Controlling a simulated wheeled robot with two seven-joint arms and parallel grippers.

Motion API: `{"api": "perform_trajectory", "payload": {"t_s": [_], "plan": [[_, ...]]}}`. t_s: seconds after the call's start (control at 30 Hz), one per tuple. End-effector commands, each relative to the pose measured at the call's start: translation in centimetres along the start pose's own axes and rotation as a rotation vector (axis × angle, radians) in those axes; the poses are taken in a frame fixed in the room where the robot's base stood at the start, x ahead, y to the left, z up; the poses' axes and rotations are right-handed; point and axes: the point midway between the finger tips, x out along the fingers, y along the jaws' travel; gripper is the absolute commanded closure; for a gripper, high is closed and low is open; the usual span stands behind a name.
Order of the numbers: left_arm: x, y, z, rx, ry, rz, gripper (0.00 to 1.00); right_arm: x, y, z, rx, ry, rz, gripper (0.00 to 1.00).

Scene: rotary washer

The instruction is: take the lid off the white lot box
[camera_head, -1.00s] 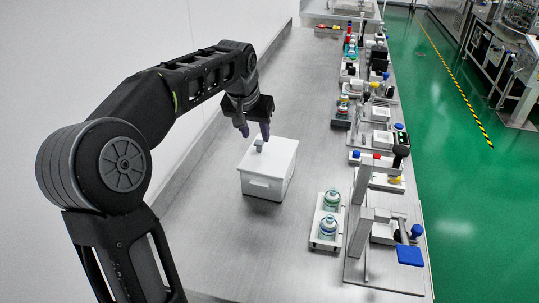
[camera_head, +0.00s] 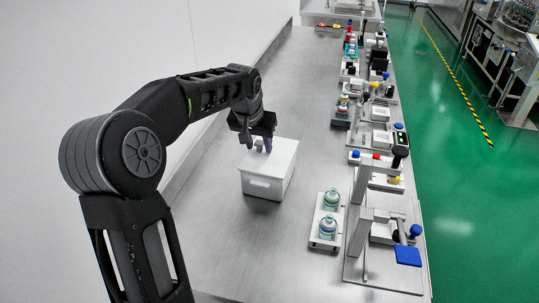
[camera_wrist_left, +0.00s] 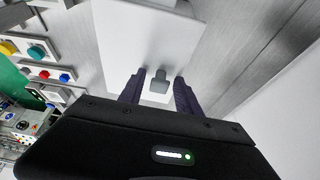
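The white lot box (camera_head: 264,185) stands on the metal bench with its white lid (camera_head: 280,157) on top. The lid has a small grey knob (camera_head: 259,144), which also shows in the left wrist view (camera_wrist_left: 159,85). My left gripper (camera_head: 258,147) is just above the lid, pointing down. In the left wrist view its two dark fingers (camera_wrist_left: 158,92) stand apart on either side of the knob, with gaps visible. The fingers do not look closed on it. My right gripper is not in view.
A white tray with two capped bottles (camera_head: 328,229) stands right of the box. Several devices and stands, one with a blue pad (camera_head: 408,255), line the bench's right side. The bench (camera_head: 225,240) around the box is clear; a wall runs along the left.

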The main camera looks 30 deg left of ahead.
Motion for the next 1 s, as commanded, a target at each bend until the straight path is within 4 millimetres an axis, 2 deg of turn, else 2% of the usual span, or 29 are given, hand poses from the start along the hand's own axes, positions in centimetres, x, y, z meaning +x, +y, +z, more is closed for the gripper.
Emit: {"api": "perform_trajectory", "payload": {"t_s": [0.4, 0.87, 1.0], "plan": [[-0.06, 0.01, -0.02, 0.0, 0.001, 0.0, 0.61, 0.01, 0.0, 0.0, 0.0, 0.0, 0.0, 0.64], [-0.06, 0.02, -0.02, 0.0, 0.001, 0.0, 0.98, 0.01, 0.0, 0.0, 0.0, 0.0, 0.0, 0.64], [-0.06, 0.02, -0.02, 0.0, 0.001, 0.0, 1.0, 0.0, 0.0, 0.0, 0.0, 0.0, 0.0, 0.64]]}}
